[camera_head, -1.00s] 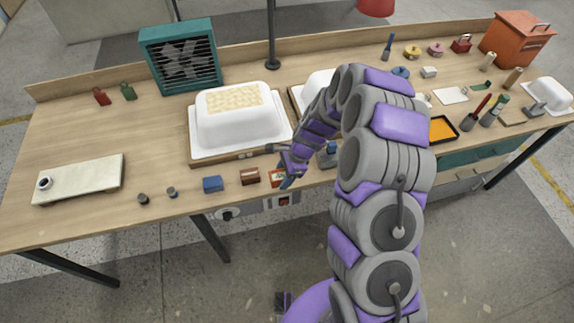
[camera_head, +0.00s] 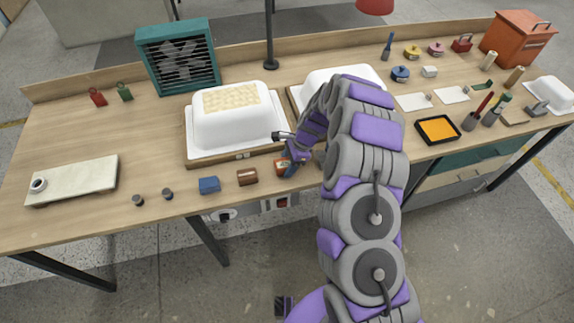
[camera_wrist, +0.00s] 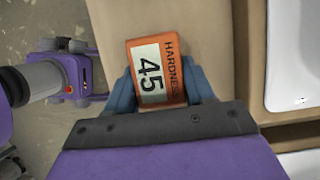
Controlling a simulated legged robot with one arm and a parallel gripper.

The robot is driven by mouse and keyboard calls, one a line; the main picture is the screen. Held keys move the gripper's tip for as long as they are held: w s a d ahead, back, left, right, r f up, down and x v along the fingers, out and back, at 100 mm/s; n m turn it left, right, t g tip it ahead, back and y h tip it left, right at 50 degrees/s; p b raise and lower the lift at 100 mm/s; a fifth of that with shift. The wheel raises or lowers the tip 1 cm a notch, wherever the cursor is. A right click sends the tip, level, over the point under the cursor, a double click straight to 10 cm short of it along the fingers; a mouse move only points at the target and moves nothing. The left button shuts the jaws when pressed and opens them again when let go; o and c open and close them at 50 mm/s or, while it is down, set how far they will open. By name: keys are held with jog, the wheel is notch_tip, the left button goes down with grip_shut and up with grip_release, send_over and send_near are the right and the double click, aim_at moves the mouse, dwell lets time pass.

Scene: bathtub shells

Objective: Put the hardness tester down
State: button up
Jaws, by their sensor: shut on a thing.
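The hardness tester (camera_wrist: 157,72) is a small orange block with a white label reading "HARDNESS 45". In the wrist view it sits between the two blue fingers of my gripper (camera_wrist: 160,90), which is shut on it. In the head view the tester (camera_head: 281,167) shows as a small orange-red patch at my gripper (camera_head: 287,168), near the front edge of the wooden bench (camera_head: 120,215). Part of it is hidden by the fingers. I cannot tell whether its underside touches the bench top.
A brown block (camera_head: 247,177) and a blue block (camera_head: 209,185) stand left of my gripper along the front edge. A white tub shell (camera_head: 238,125) on a wooden base lies behind it.

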jog(key=shift+d, duration=0.25)
jog(key=o, duration=0.7)
jog(key=shift+c, duration=0.2)
jog(key=o, duration=0.3)
jog(key=shift+a, duration=0.35)
jog(key=shift+o, duration=0.2)
jog(key=p+v, duration=0.2)
jog(key=v, duration=1)
jog(key=shift+d+p, duration=0.2)
jog(key=shift+p, duration=0.1)
jog(key=shift+r, duration=0.15)
